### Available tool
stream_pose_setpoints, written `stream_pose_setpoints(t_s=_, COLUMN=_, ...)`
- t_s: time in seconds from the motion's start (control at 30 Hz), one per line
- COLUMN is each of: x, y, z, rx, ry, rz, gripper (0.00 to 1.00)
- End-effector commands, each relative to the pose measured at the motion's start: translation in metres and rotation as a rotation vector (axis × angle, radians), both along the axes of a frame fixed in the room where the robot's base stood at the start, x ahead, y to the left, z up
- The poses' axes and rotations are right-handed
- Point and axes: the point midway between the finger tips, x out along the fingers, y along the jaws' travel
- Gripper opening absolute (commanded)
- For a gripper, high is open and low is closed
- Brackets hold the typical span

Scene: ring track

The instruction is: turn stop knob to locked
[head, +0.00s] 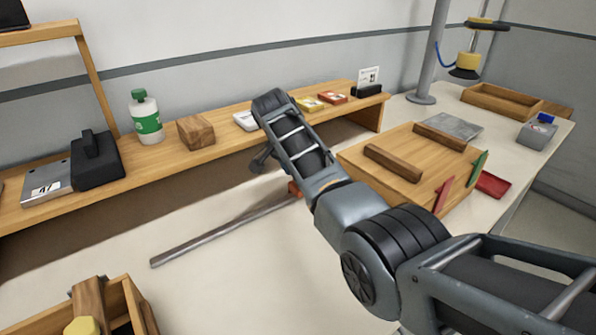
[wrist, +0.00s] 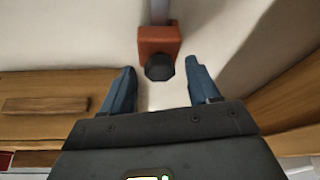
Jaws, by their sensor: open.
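The stop is an orange-red block (wrist: 159,42) with a black knob (wrist: 160,67) on its near face. The block sits at the end of a grey rail (head: 215,235) that lies on the white table; in the head view the block (head: 294,188) is mostly hidden behind my arm. My gripper (wrist: 160,76) is open in the wrist view, one finger to each side of the knob, with visible gaps on both sides. I cannot tell how far the fingertips are from the knob in depth. No lock marking is readable.
A wooden box (head: 377,181) with green and red handles stands right of my arm. A wooden shelf (head: 220,143) with a bottle (head: 146,118) and a wood block (head: 196,132) runs along the back. An open wooden crate (head: 143,312) is at the front left.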

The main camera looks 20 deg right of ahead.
Motion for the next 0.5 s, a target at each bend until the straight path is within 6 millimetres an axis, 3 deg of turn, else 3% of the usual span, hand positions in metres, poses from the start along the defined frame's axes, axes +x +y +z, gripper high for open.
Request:
stream_pose_setpoints(t_s=0.17, x=-0.002, y=0.005, z=0.012, rx=0.001, ry=-0.003, rz=0.001, gripper=0.61)
stream_pose_setpoints(t_s=0.5, x=-0.013, y=0.021, z=0.06, rx=0.0, ry=-0.002, rz=0.001, gripper=0.61)
